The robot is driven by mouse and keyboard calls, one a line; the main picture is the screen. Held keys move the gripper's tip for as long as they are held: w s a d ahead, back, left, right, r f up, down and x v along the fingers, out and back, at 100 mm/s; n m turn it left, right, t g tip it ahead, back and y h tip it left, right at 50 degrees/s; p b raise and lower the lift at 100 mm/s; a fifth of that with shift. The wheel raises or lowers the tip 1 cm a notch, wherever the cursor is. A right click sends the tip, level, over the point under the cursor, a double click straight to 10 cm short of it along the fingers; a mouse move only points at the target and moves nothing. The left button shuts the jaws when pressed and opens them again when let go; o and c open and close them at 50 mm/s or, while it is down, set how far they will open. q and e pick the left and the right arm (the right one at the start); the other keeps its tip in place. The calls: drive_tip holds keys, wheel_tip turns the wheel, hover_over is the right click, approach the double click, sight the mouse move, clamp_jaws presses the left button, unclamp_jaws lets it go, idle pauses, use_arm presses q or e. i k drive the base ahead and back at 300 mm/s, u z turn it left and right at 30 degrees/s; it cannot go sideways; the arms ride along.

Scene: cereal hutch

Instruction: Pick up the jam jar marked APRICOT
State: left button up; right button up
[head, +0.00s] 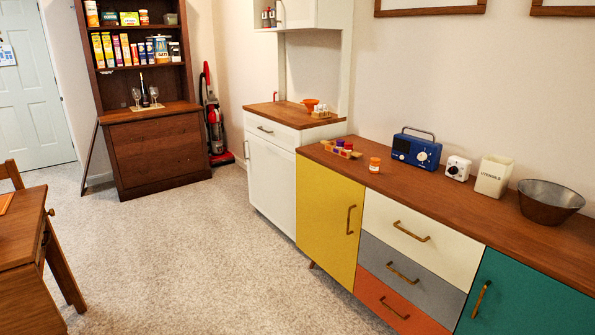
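A small orange jar (374,165) stands upright on the wooden top of the long sideboard (450,192), near its front edge; its label is too small to read. Just left of it, a small holder (342,150) contains several small coloured items, which may be jars. More small containers, including an orange-and-red one (144,17), stand on the hutch's upper shelf. I cannot tell which of these is marked APRICOT. Neither of my grippers is in view.
A blue radio (416,150), white timer (457,168), utensil crock (493,176) and metal bowl (550,201) stand along the sideboard. The hutch (155,155) is far left, beside a red vacuum cleaner (214,130). A wooden desk (20,230) is at left. Carpet between is clear.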

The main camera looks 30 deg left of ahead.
sight(374, 162)
drive_tip(key=u, duration=1.9)
drive_tip(key=i, duration=1.95)
drive_tip(key=z, duration=0.9)
drive_tip(key=i, duration=1)
drive_tip(key=z, duration=1.2)
